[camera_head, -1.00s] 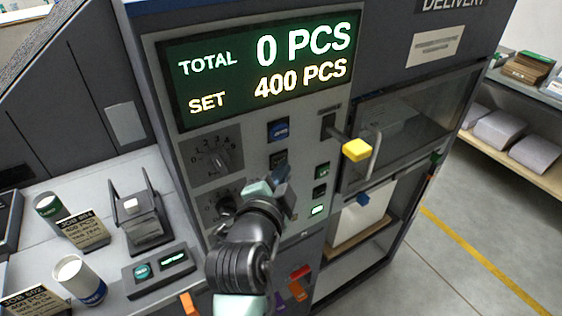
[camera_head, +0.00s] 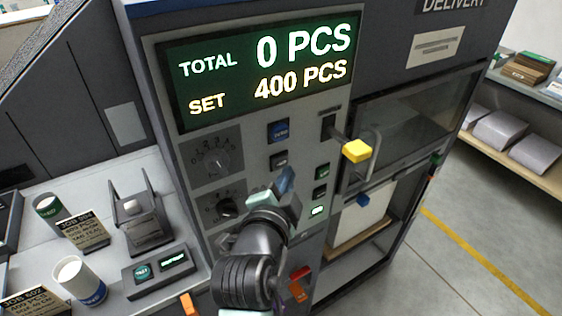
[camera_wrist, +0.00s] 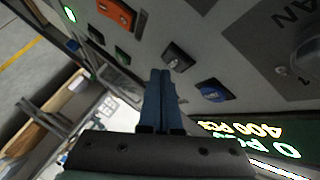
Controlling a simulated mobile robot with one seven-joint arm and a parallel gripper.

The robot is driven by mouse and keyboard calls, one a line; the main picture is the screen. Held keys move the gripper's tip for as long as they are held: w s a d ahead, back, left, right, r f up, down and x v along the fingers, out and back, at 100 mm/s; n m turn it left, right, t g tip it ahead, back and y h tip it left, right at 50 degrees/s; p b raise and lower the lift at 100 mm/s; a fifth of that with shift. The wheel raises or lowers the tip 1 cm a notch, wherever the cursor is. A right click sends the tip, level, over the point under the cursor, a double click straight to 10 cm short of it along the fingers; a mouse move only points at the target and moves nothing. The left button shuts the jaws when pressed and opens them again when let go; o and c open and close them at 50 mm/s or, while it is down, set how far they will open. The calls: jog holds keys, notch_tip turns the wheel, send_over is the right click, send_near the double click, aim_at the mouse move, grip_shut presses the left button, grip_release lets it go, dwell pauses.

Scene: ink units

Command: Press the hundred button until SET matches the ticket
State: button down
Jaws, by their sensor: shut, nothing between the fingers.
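The display (camera_head: 260,68) reads TOTAL 0 PCS and SET 400 PCS. Below it are a blue button (camera_head: 279,131) and a dark grey button (camera_head: 279,161). Their labels are too small to read, so I cannot tell which is the hundred button. The wrist view also shows the blue button (camera_wrist: 212,91) and the grey button (camera_wrist: 177,57). My gripper (camera_head: 285,180) is shut and empty, with its tips just below the grey button and seemingly apart from the panel. One ticket (camera_head: 36,302) at lower left reads 400 PCS; another ticket (camera_head: 84,231) is hard to read.
Two dials (camera_head: 214,158) are left of the buttons. A yellow-ended lever (camera_head: 356,151) juts out at right, by the glazed door (camera_head: 405,120). Green and black buttons and a lit white-green one (camera_head: 317,211) are close to my gripper. A small box with buttons (camera_head: 160,270) stands on the counter.

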jog(key=shift+s+d, duration=0.1)
jog(key=s+d, duration=0.1)
jog(key=s, duration=0.1)
jog(key=s+d, duration=0.1)
jog(key=s, duration=0.1)
jog(key=shift+d, duration=0.4)
dwell(0.5)
